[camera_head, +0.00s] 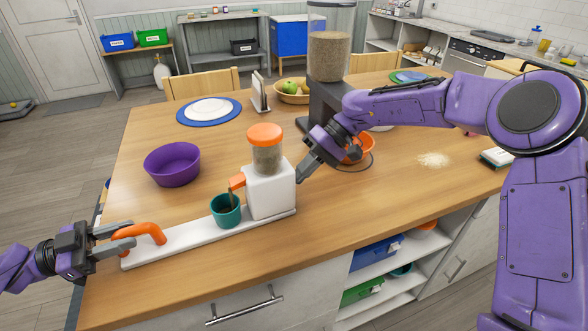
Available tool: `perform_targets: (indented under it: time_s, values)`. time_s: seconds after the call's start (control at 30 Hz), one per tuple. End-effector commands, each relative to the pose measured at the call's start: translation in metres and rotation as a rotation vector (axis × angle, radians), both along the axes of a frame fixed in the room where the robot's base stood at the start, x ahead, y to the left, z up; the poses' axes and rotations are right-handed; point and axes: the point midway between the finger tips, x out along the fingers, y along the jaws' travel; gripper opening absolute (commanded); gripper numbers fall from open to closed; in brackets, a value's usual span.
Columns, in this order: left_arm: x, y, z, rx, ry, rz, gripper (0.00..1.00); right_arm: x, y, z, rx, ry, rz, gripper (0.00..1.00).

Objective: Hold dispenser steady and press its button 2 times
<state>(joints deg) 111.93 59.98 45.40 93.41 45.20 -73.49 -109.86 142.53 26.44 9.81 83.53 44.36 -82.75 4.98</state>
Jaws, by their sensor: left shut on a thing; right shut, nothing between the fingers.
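The dispenser (270,190) is a white box with a clear, orange-lidded hopper of brown kibble and an orange spout (237,181). It stands upright on a long white base (187,238) with an orange handle (152,229) at its left end. A teal cup (226,212) sits under the spout. My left gripper (133,235) is shut on the handle. My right gripper (302,178) is shut and empty, its tips close beside the dispenser's right side; I cannot tell whether they touch it. I cannot make out a button; that side is turned away.
A purple bowl (173,165) stands behind the base. A large dark feeder (328,57) and an orange bowl (357,149) are behind my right gripper. A plate (209,109) lies at the back left, and spilled crumbs (433,160) lie at right. The table's front edge is near the base.

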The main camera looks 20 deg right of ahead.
Motion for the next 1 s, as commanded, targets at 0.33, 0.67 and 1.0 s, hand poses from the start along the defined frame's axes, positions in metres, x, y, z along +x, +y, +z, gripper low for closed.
perform_targets:
  time_s: [0.33,0.67,1.0]
  values:
    - [-0.003,-0.002,-0.005,0.005,0.006,-0.009,0.00,0.000,-0.033,0.001,0.007,-0.004,-0.002,0.00]
    - [-0.002,-0.002,-0.005,0.006,0.005,-0.007,0.00,0.003,-0.094,0.050,0.003,-0.006,-0.001,0.00]
    - [-0.002,-0.001,-0.005,0.006,0.005,-0.007,0.00,0.004,-0.115,0.069,0.001,-0.003,0.000,0.00]
